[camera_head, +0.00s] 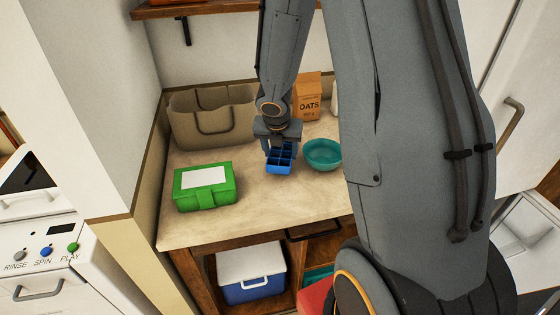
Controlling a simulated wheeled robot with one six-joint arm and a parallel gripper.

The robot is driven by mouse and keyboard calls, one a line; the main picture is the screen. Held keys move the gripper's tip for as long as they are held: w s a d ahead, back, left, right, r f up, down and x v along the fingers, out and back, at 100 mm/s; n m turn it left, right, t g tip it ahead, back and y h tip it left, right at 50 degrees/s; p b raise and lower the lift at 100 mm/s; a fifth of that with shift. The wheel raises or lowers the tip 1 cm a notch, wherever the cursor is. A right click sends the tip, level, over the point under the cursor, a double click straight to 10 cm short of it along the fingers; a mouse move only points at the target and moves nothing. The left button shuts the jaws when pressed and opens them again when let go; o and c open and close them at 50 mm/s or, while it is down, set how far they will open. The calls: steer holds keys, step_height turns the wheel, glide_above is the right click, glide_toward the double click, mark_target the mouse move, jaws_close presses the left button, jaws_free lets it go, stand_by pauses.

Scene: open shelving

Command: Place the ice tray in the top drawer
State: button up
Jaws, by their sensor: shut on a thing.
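The blue ice tray (280,167), with several square compartments, is on or just above the countertop near its middle; I cannot tell if it touches the surface. My gripper (279,150) reaches down from above and is shut on the ice tray, covering part of its far side. Under the counter's front edge is a drawer front with a dark handle (313,232); the drawer looks closed. My own arm hides the right part of the counter and its front.
A green box (205,186) with a white label stands left of the tray, a teal bowl (322,154) close on its right. Behind are a beige bag (212,116) and an oats packet (308,97). A blue cooler (251,274) sits below. The counter's front is clear.

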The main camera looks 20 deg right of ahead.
steer(key=shift+f+b, duration=0.85)
steer(key=shift+f, duration=0.6)
steer(key=shift+f, duration=0.15)
steer(key=o, duration=1.3)
